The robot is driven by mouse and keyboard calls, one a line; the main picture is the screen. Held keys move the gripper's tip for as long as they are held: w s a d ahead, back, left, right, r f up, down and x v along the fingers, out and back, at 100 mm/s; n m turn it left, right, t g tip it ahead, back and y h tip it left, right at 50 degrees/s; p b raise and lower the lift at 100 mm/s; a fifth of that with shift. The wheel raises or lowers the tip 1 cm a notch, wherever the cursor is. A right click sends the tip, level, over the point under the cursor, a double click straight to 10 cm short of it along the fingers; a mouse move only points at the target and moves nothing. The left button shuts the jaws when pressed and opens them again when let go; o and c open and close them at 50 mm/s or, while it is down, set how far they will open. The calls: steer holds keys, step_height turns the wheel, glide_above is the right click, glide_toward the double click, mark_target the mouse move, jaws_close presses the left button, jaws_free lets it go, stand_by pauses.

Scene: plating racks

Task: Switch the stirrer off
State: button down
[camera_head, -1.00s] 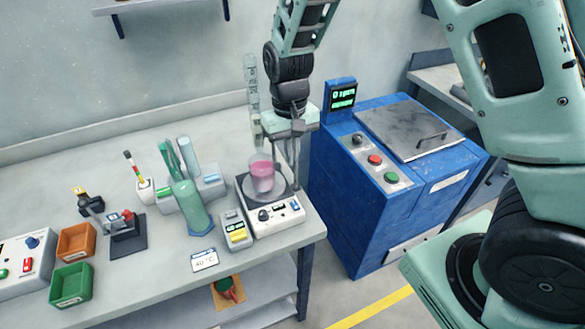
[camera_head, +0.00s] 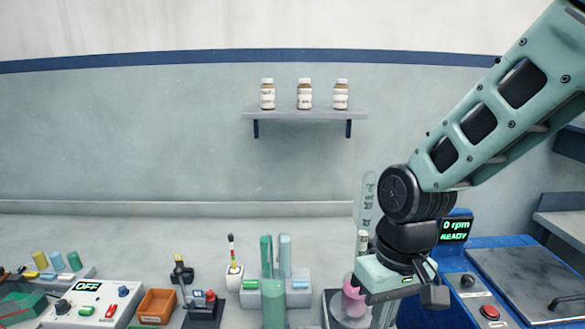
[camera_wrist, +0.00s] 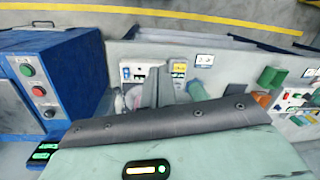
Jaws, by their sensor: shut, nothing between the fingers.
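The blue machine (camera_head: 500,240) with a "0 rpm READY" screen (camera_head: 455,229) stands close on the right. Left of the stirrer are a tube rack (camera_head: 300,298), an orange bin (camera_head: 157,306) and a control box with an OFF display (camera_head: 88,287). A bottle shelf (camera_head: 305,114) hangs on the wall.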

steer(key=s+n+b, duration=0.2)
steer(key=s+n, duration=0.1)
steer(key=s, duration=0.8)
steer(key=shift+s+a+f+n+t, duration=0.15)
steer(key=shift+s+n+t, duration=0.15)
steer(key=shift+n, duration=0.1)
steer(key=c, duration=1.4)
jaws_free()
steer(key=shift+s+b, duration=0.3)
steer(key=shift+s, duration=0.1)
steer(key=shift+o, duration=0.2)
steer(key=w+d+f+m+h+b, duration=0.1)
steer(key=w+d+m+b, duration=0.3)
steer(key=w, duration=0.7)
steer(key=w+d+m+b, duration=0.3)
steer(key=w+b, duration=0.2)
steer(key=w, duration=0.7)
steer(key=f, duration=1.7)
steer(key=shift+s+d+f, duration=0.1)
steer(key=shift+s, duration=0.2)
jaws_close()
